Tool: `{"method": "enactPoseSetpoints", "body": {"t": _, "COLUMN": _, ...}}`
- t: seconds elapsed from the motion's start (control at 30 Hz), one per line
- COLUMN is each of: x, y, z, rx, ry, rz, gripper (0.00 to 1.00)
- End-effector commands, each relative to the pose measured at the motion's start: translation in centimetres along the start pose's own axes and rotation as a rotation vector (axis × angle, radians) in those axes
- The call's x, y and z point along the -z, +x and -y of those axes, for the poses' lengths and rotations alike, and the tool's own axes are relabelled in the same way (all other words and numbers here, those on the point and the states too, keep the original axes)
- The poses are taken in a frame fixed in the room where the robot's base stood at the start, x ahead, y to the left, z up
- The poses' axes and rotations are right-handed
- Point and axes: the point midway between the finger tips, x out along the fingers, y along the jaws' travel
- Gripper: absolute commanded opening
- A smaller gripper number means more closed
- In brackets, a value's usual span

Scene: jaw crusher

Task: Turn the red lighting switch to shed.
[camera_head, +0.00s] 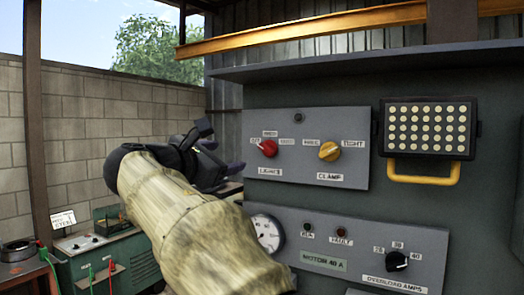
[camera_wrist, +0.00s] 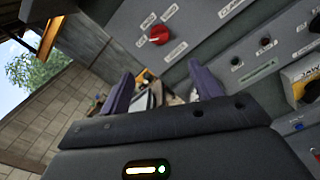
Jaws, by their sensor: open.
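The red lighting switch (camera_head: 267,148) is a round knob on the left of the grey upper panel, above a plate that seems to read LIGHTS. Small labels sit to its left, above and to its right; they are too small to read surely, and I cannot tell which one it points to. It also shows in the wrist view (camera_wrist: 159,34), above and beyond the fingers. My gripper (camera_head: 207,150) is left of the panel, apart from the switch. In the wrist view its two purple fingers (camera_wrist: 162,90) are spread, with nothing held between them.
A yellow CLAMP knob (camera_head: 329,151) is right of the red one. A lamp (camera_head: 429,128) with a yellow handle is farther right. The lower panel holds a gauge (camera_head: 267,232) and a black overload dial (camera_head: 396,261). A green machine (camera_head: 105,265) stands lower left.

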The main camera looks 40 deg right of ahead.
Motion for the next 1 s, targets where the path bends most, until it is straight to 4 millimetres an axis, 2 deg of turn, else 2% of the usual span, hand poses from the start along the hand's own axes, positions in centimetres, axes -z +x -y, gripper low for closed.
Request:
{"method": "enactPoseSetpoints", "body": {"t": 0.17, "x": 0.1, "y": 0.2, "z": 0.0, "rx": 0.000, "ry": 0.000, "rz": -0.001, "gripper": 0.64}}
{"method": "enactPoseSetpoints", "body": {"t": 0.37, "x": -0.1, "y": 2.0, "z": -0.1, "rx": 0.002, "ry": -0.001, "rz": -0.001, "gripper": 0.64}}
{"method": "enactPoseSetpoints", "body": {"t": 1.0, "x": -0.1, "y": 13.2, "z": -0.2, "rx": 0.003, "ry": -0.002, "rz": -0.002, "gripper": 0.64}}
